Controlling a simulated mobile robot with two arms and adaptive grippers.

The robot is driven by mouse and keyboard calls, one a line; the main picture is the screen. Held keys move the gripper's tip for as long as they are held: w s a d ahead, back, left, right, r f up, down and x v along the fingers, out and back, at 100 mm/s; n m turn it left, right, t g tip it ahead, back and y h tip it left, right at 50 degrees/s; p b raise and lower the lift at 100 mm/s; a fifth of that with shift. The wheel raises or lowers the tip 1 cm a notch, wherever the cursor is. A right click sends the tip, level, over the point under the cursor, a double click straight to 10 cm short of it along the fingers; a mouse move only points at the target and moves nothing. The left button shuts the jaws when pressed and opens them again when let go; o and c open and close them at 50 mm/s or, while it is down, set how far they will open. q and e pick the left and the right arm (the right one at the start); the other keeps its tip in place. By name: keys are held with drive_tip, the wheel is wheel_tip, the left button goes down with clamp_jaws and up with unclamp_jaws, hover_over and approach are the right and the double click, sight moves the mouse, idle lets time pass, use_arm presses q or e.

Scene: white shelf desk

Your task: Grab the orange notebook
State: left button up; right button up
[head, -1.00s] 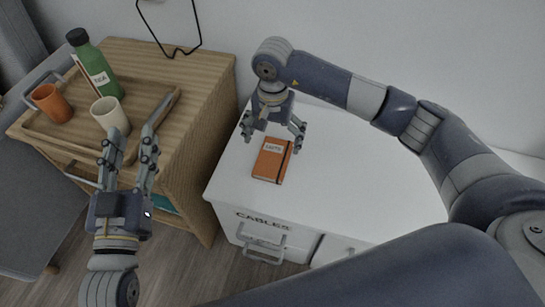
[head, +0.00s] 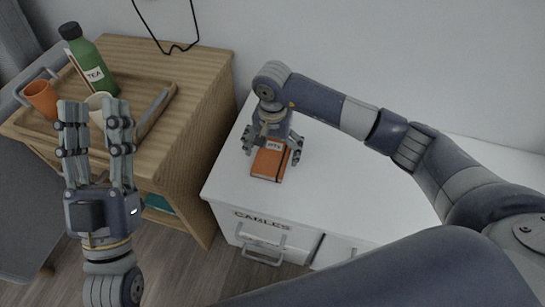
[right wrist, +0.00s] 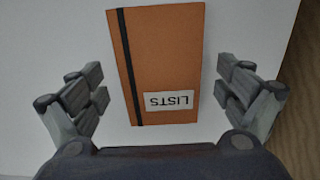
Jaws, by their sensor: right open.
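The orange notebook (head: 268,165), with a black elastic band and a white label, lies flat on the white desk near its left end. In the right wrist view the notebook (right wrist: 158,60) sits between the open fingers, and its label reads "LISTS". My right gripper (head: 273,158) is open just above the notebook, its fingers on either side and apart from it. In the right wrist view, gaps show between the notebook and both fingers of the right gripper (right wrist: 160,95). My left gripper (head: 95,110) is in front of the wooden cabinet, its fingers upright and a narrow gap between them.
The white desk top (head: 350,190) is clear to the right of the notebook. A wooden cabinet (head: 205,100) on the left carries a tray (head: 158,112) with a green bottle (head: 92,62), an orange cup (head: 42,98) and a pale cup (head: 97,103) partly hidden by my left gripper.

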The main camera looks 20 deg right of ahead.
drive_tip(key=c, duration=1.2)
drive_tip(key=shift+r, duration=0.2)
